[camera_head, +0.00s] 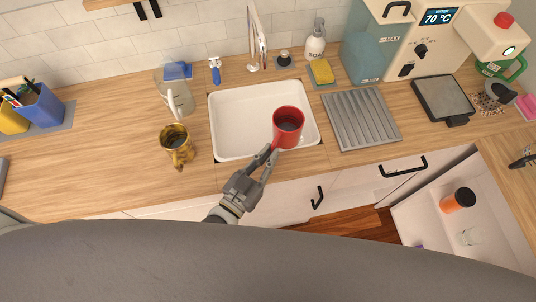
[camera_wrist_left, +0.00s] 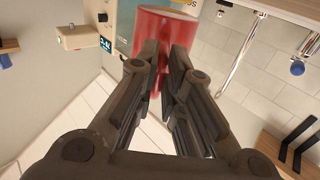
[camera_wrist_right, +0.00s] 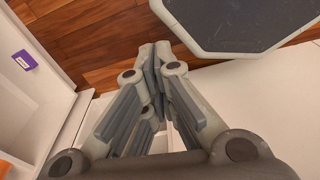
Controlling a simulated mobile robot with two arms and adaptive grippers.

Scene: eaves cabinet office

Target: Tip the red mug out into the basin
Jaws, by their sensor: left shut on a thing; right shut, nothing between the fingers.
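The red mug (camera_head: 288,126) is upright above the right part of the white basin (camera_head: 236,122) in the head view. Dark contents show inside its mouth. My left gripper (camera_head: 268,160) is shut on the red mug, at its near side. In the left wrist view the mug (camera_wrist_left: 166,26) sits between the fingertips of the left gripper (camera_wrist_left: 163,65). My right gripper (camera_wrist_right: 154,58) is shut and empty in the right wrist view, low over the floor by the cabinets. It is not visible in the head view.
A gold mug (camera_head: 177,145) and a clear pitcher (camera_head: 176,98) stand left of the basin. The faucet (camera_head: 257,40) rises behind it. A ridged drain tray (camera_head: 362,118) lies to its right. An open drawer (camera_head: 440,215) holds an orange jar (camera_head: 460,198).

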